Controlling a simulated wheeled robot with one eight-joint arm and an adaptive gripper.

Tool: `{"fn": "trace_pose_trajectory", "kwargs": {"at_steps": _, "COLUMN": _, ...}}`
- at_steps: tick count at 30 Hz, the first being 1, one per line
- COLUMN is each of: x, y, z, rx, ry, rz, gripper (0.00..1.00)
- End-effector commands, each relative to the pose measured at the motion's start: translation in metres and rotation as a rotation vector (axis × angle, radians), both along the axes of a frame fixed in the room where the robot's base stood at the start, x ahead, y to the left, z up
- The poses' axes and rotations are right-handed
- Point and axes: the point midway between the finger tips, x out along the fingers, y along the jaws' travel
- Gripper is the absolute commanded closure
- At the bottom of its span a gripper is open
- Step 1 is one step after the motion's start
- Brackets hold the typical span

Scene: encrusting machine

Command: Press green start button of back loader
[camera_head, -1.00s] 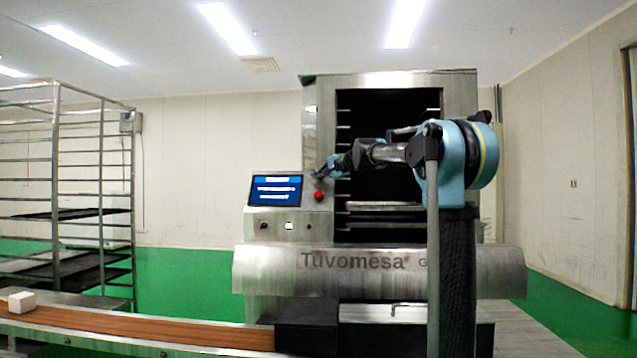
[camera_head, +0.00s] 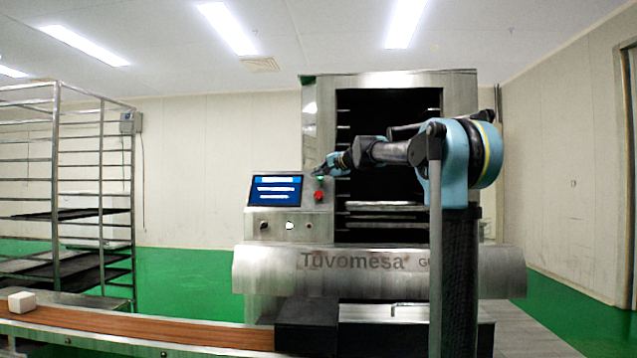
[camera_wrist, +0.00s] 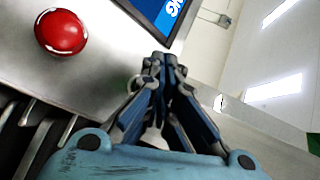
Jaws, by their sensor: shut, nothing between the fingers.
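The machine's control panel stands left of its dark opening. A small green button (camera_head: 320,178) shows on it in the head view, just above the red button (camera_head: 318,195). My gripper (camera_head: 318,171) is at the panel, its tips right by the upper edge of the green button; I cannot tell whether they touch. In the wrist view my gripper (camera_wrist: 162,62) is shut and empty, with its fingertips together over the panel. The red button (camera_wrist: 61,32) lies left of them. A faint green tint shows beside the left finger, and the green button itself is mostly hidden there.
A blue screen (camera_head: 274,190) sits left of the buttons, with a knob and small switches below. The conveyor (camera_head: 140,328) with a white block (camera_head: 21,302) runs in front. A tall rack (camera_head: 133,200) stands at the left.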

Motion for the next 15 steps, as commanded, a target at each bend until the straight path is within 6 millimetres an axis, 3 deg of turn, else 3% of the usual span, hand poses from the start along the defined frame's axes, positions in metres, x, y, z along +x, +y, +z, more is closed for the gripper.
{"fn": "trace_pose_trajectory", "kwargs": {"at_steps": 15, "x": -0.0063, "y": 0.0003, "z": 0.0042, "rx": 0.0, "ry": 0.0, "rz": 0.0, "gripper": 1.0}}
